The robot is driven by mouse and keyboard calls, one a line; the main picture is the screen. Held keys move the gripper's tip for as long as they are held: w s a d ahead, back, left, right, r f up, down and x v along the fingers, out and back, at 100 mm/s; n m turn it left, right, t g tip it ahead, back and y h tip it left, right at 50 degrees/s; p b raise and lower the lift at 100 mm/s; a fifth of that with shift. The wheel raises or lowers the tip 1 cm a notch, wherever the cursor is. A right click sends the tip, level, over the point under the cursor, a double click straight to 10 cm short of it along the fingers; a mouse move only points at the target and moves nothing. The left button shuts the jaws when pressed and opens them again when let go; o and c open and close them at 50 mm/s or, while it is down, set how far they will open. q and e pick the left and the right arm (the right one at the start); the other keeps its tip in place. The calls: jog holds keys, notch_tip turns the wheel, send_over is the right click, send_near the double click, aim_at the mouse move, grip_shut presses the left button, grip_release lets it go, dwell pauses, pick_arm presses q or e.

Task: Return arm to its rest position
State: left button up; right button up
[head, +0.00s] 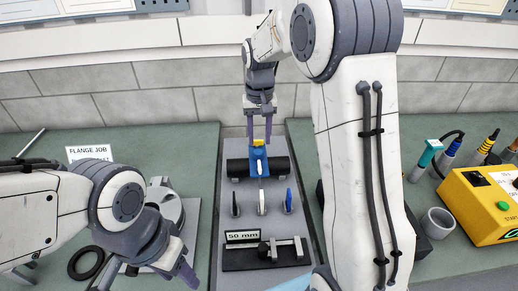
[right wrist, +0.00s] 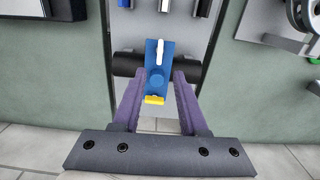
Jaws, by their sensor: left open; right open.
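My right gripper (head: 259,128) is open, its purple fingers pointing down above the grey middle panel. In the right wrist view my right gripper (right wrist: 158,100) has its fingers spread to either side of a blue piece with a yellow end (right wrist: 158,72), with gaps between. The same blue piece (head: 259,160) sits on a black roller (head: 238,168) in the head view. My left gripper (head: 178,268) is low at the left, beside a grey round-topped fixture, its fingers partly hidden by its own wrist.
Blue, white and black handles (head: 262,201) stand on the panel near a 50 mm sign (head: 242,236). A yellow control box (head: 485,205) and grey cup (head: 438,222) are at the right. A black ring (head: 86,263) and flange job sign (head: 89,152) lie left. A brick wall stands behind.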

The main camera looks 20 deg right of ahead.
jog(key=shift+r, duration=0.35)
